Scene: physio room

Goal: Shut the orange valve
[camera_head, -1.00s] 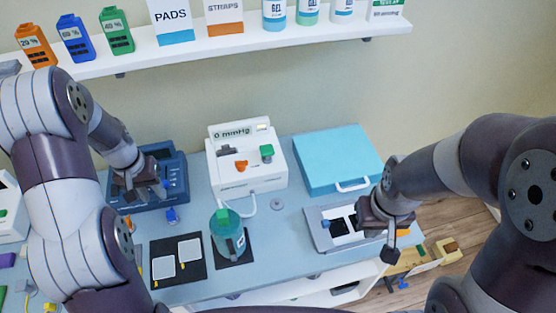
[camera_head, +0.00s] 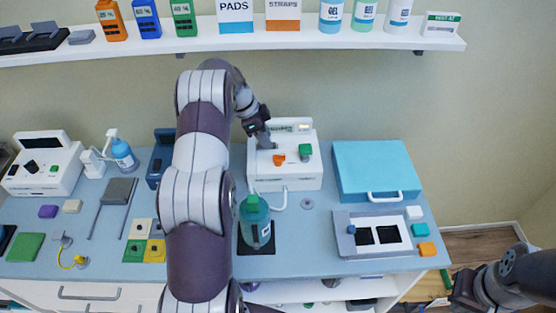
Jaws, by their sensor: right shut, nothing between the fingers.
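The orange valve (camera_head: 279,160) is a small orange knob on the sloped front of the white pressure unit (camera_head: 285,180). Its exact handle angle is too small to tell. A green valve (camera_head: 305,150) sits to its right on the same unit. My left gripper (camera_head: 267,143) points down over the unit's left part, just up and left of the orange valve, with no clear contact. Its finger gap cannot be made out. It hides part of the unit's display. My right gripper (camera_head: 462,298) is shut and empty at the lower right, off the table.
A green-lidded jar (camera_head: 256,222) stands in front of the unit, joined by a white hose. A turquoise case (camera_head: 375,170) and a grey tray (camera_head: 345,222) lie to the right. My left arm covers the table's middle-left. A shelf (camera_head: 350,38) with bottles runs above.

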